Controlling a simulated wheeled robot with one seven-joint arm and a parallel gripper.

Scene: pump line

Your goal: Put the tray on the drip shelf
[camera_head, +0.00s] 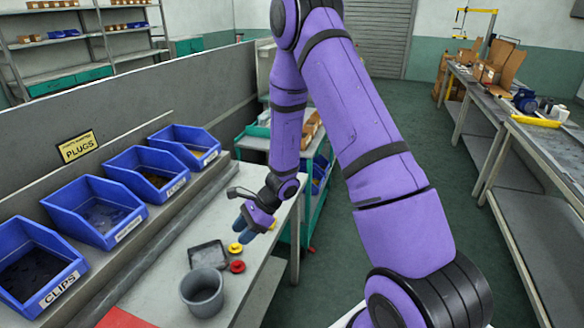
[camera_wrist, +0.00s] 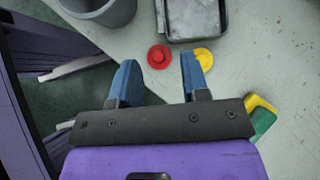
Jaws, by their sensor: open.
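A small dark-rimmed grey tray (camera_head: 208,257) lies on the grey bench on the left, beside a grey bucket. In the wrist view the tray (camera_wrist: 192,20) is at the top edge and partly cut off. My gripper (camera_head: 243,229) is above the bench, to the right of the tray. In the wrist view my gripper (camera_wrist: 160,72) has its two blue fingers apart with nothing held between them. The tray lies beyond the fingertips, apart from them. I cannot tell which surface is the drip shelf.
A red disc (camera_head: 237,267) and a yellow disc (camera_head: 235,248) lie by the tray, near the grey bucket (camera_head: 203,292). A yellow-green object (camera_wrist: 262,118) lies right of my gripper. Blue bins (camera_head: 95,211) line the bench's back. Floor right of the bench is clear.

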